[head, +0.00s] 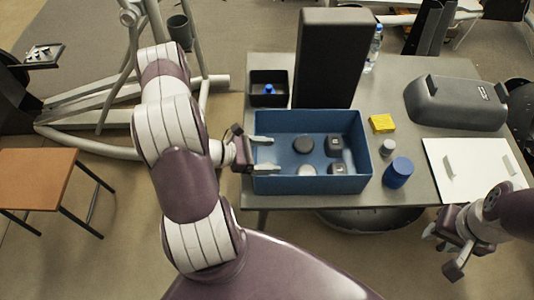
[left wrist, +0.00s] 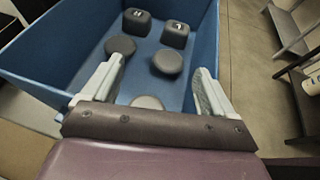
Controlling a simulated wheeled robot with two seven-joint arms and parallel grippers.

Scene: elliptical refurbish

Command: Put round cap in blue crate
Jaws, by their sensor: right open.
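The blue crate (head: 312,186) stands at the table's front left. Inside it lie a dark round cap (head: 304,144), another round cap (head: 306,170) that looks paler on top, and two square dark caps (head: 334,145). The left wrist view shows three round caps, the nearest (left wrist: 147,102) partly hidden by my gripper. My left gripper (head: 264,154) reaches over the crate's left wall, fingers apart and nothing held between them; its open fingers also show in the left wrist view (left wrist: 158,88). My right gripper (head: 447,250) is open and empty off the table's front right edge.
A small black bin with a blue item (head: 269,88) and a tall dark panel (head: 331,58) stand behind the crate. To its right are a yellow box (head: 381,124), a grey cylinder (head: 387,148), a blue jar (head: 398,173), a white board (head: 470,168) and a grey housing (head: 455,103).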

